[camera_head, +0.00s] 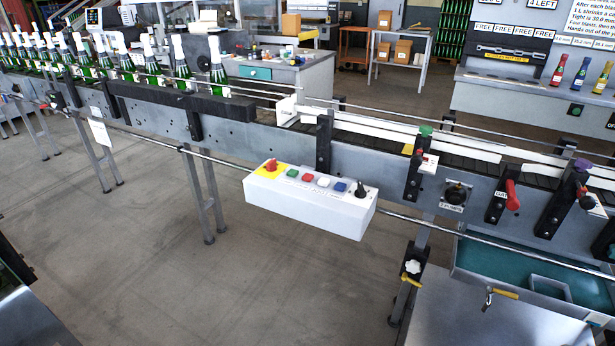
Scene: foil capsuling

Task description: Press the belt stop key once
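A white control box (309,205) hangs on the front rail of the conveyor, near the middle of the view. On its top are a red mushroom knob (271,165) on a yellow plate, a green key (292,173), a red key (308,178), a white key (323,181), a blue key (340,186) and a black rotary knob (360,189). The lettering beside the keys is too small to read, so I cannot tell by label which is belt stop. Neither of my grippers is in view.
Green bottles with pale tops (217,68) stand in a row on the left part of the conveyor (160,107). Clamps with coloured knobs (511,195) line its right part. A teal-lined tray (500,262) sits at lower right. Floor (200,290) before the box is clear.

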